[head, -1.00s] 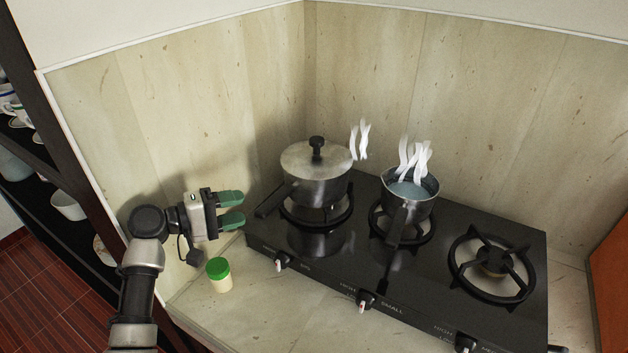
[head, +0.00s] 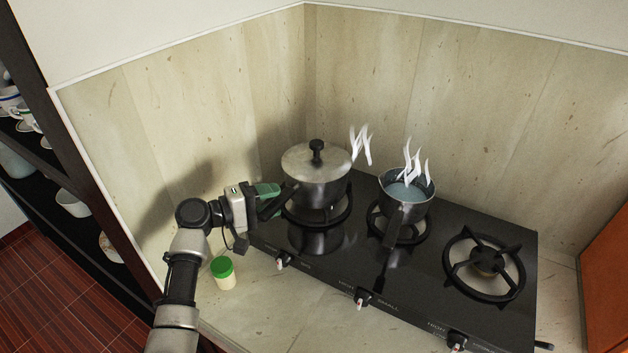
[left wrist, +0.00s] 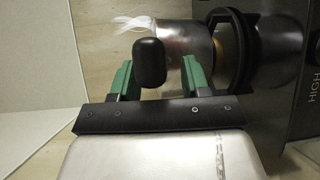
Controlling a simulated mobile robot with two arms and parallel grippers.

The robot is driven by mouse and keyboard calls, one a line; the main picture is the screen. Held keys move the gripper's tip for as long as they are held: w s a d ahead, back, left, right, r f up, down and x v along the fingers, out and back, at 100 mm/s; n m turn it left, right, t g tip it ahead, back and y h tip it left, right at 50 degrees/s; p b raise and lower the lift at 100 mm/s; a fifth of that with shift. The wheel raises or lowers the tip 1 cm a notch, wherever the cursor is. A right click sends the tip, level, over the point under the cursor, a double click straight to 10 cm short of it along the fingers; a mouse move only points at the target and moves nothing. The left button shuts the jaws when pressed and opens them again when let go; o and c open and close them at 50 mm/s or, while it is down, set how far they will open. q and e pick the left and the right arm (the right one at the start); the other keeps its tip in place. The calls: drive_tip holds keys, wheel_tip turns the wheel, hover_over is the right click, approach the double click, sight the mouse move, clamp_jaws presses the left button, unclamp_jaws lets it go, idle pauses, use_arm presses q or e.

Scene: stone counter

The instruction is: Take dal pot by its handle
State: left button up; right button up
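The lidded metal pot (head: 318,180), which I take as the dal pot, sits upright on the left burner; its lid has a black knob. Its black handle (head: 274,205) points toward my left gripper (head: 268,192). In the left wrist view, the handle's rounded end (left wrist: 150,62) is between the two green fingers of the left gripper (left wrist: 157,78). The fingers are open, with a visible gap on the right side of the handle. The pot's side (left wrist: 185,42) shows behind it. My right gripper is not in view.
A smaller open pot (head: 408,208) with pale liquid steams on the middle burner of the black stove (head: 345,268). The right burner (head: 485,262) is empty. A green-lidded jar (head: 223,273) stands on the counter below my left arm. Wall panels stand close behind; shelves are at left.

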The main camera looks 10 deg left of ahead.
use_arm(q)
clamp_jaws()
drive_tip(key=shift+w+r, duration=0.1)
drive_tip(key=shift+r, duration=0.15)
drive_tip(key=shift+r, duration=0.15)
